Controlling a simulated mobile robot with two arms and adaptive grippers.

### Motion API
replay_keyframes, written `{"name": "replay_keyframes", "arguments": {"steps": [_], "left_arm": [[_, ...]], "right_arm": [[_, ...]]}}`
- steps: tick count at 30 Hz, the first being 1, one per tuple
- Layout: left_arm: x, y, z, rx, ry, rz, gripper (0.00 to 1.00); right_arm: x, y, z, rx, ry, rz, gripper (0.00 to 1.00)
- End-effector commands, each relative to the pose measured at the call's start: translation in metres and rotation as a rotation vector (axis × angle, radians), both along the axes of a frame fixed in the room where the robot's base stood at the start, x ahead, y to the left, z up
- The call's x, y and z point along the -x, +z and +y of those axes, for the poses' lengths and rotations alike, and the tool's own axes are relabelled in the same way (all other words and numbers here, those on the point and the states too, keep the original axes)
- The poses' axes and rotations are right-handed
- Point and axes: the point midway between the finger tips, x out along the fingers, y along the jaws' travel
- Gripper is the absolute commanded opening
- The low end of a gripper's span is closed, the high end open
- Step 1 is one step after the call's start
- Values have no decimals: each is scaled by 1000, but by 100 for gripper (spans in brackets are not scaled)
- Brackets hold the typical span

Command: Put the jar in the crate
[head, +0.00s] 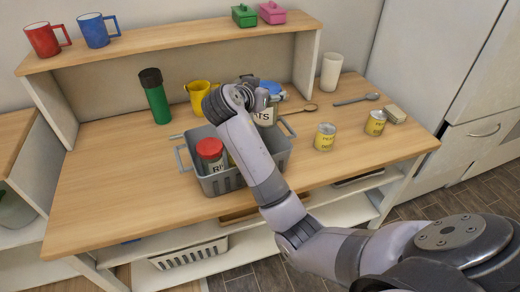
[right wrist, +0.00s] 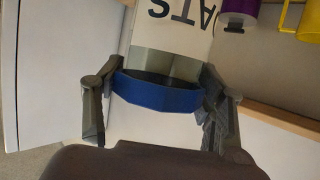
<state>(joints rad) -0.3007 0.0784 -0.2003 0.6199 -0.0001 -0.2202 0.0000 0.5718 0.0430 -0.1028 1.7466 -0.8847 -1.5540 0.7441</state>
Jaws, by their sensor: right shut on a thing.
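A clear jar with a blue lid (head: 270,87) and a label ending in "ATS" (head: 263,117) is behind my right arm at the back of the crate, partly hidden. My right gripper (right wrist: 160,110) is shut on this jar near its blue lid (right wrist: 155,92), with one finger on each side. In the head view my right gripper (head: 247,84) is largely hidden by its own wrist. The grey crate (head: 222,184) stands on the wooden counter, its right part behind my arm. A red-lidded jar (head: 210,150) stands in its left part. My left gripper is not in view.
A green bottle (head: 155,97) and a yellow mug (head: 198,95) stand behind the crate. Two cans (head: 325,137) (head: 375,123), a white cup (head: 331,72), spoons and a small block are to the right. Mugs and small pots sit on the raised shelf (head: 170,36). The counter's left front is clear.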

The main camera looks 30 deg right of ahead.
Motion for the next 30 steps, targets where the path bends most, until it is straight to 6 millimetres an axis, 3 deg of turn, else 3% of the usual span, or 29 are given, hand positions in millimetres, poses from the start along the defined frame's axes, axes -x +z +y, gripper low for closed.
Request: {"name": "replay_keyframes", "arguments": {"steps": [3, 12, 27, 30], "left_arm": [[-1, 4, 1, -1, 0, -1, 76], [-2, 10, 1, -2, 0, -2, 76], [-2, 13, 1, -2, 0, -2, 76], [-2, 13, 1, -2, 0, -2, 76]], "right_arm": [[1, -33, -1, 5, 1, 9, 9], [0, -107, 0, 4, 2, 6, 9], [0, -168, 0, 2, 2, 3, 9], [0, -172, 0, 2, 3, 1, 9]]}}
